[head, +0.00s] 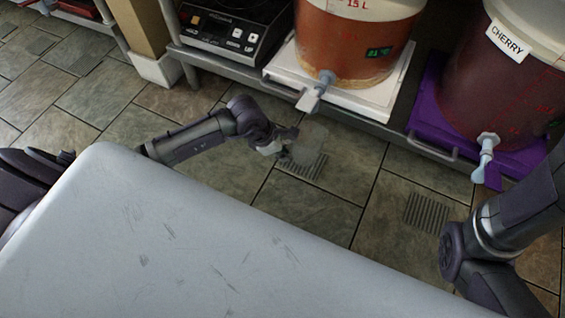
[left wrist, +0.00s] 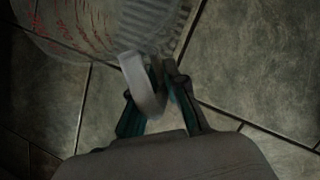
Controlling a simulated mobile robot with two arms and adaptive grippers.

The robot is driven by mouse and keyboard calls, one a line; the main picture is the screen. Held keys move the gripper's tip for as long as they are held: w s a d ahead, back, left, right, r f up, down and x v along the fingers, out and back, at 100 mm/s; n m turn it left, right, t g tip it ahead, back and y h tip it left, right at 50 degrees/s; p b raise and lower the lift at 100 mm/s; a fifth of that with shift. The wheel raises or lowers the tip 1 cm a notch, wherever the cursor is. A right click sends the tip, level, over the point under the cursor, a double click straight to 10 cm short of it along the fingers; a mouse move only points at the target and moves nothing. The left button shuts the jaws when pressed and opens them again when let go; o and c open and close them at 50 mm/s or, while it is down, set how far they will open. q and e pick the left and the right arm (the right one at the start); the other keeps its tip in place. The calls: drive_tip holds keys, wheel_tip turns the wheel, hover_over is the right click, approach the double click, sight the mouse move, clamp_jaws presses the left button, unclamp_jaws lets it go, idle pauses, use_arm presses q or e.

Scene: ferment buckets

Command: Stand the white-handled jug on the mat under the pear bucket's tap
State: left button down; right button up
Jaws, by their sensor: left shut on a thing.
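My left gripper (head: 279,144) is shut on the white handle (left wrist: 137,80) of a clear, see-through jug (head: 310,138). The jug's body with red markings also shows in the left wrist view (left wrist: 75,28) and looks empty. In the head view the jug overlaps a ribbed grey mat (head: 314,171) on the floor; I cannot tell whether it touches it. An orange-filled bucket (head: 340,45) with a grey-white tap (head: 311,92) stands above and behind this mat. Its name label is not in view. My right gripper is out of view.
A bucket labelled CHERRY (head: 480,75) stands on a purple tray (head: 437,119) at the right, with another ribbed mat (head: 427,212) below. A metal shelf edge (head: 375,129) runs above the floor near the jug. A hotplate (head: 220,30) is at left.

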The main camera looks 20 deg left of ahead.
use_arm(q)
wheel_tip(320, 180, down, 4)
drive_tip(key=b, duration=0.4)
drive_tip(key=shift+f, duration=0.1)
drive_tip(key=c, duration=1.2)
unclamp_jaws()
drive_tip(key=p+v, duration=0.8)
drive_tip(key=v, duration=0.4)
